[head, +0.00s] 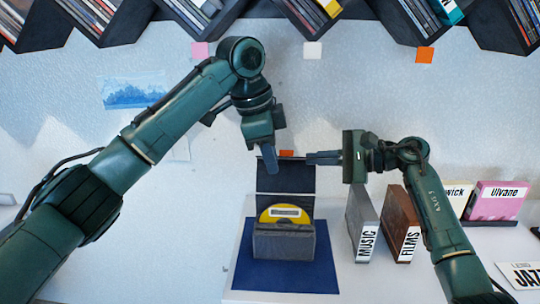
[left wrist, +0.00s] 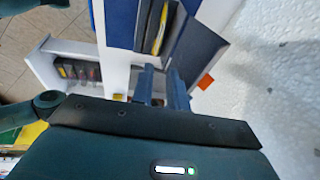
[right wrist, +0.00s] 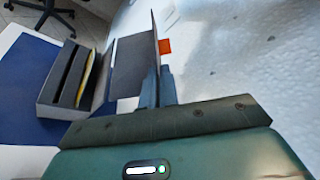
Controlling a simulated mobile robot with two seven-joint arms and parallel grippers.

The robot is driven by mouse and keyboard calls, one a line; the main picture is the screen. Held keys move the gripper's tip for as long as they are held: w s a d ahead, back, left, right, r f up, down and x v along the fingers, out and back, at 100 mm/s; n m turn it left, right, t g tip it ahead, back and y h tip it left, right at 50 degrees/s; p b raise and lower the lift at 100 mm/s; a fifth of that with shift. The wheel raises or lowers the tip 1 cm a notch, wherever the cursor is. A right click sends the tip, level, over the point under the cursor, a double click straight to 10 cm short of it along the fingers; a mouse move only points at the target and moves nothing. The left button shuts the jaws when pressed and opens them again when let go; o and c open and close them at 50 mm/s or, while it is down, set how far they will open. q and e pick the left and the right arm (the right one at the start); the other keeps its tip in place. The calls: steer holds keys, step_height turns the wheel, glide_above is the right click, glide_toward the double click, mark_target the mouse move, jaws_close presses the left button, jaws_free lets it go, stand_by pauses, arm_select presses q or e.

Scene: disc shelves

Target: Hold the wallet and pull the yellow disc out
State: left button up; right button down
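The dark grey wallet (head: 284,243) stands open on a blue mat (head: 252,279), its tall back panel (head: 286,178) raised. The yellow disc (head: 268,215) sits in its front pocket, upper part showing with a pale label and lower part hidden. In the left wrist view the disc (left wrist: 161,27) is a thin yellow edge, as it is in the right wrist view (right wrist: 88,78). My right gripper (head: 310,157) is closed on the back panel's upper right edge. My left gripper (head: 272,172) is by the panel's upper left corner, its fingers apart and nothing seen held, above the disc.
Grey MUSIC (head: 363,225) and brown FILMS (head: 400,225) cases stand right of the mat. A pink case (head: 495,200) is farther right, with a JAZZ card (head: 522,274) in front. Shelves of discs (head: 95,15) run along the top. An orange tab (head: 286,153) shows behind the panel.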

mark_target(285, 205)
arm_select(q)
steer(key=x, duration=1.2)
jaws_close()
